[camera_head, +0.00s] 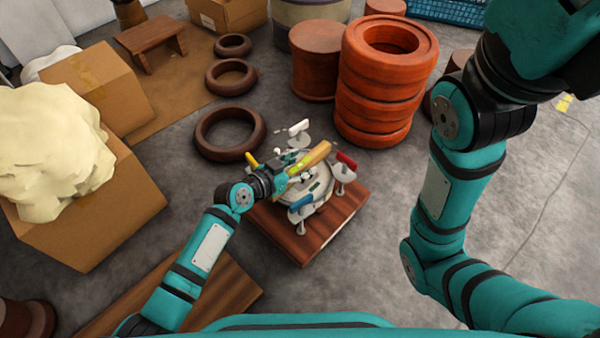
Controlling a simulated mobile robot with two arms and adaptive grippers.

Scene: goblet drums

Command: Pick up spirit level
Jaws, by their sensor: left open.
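A tan, wood-coloured bar with a yellow-green patch, which looks like the spirit level (315,154), lies slanted among tools on a light round rack (318,190). My left gripper (285,181) is over the left side of the rack, close to the bar's lower end. Its jaws are open, but the fingers are small and partly lost against the tools. I cannot tell whether they touch the bar. My right arm rises on the right side, and its gripper is out of view.
The rack stands on a brown wooden block (330,232) with several coloured-handled tools around it. Stacked orange-red rings (388,90) stand close behind. Dark rings (230,133) lie behind left, and cardboard boxes (95,215) stand at left. Grey floor is free at right of the block.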

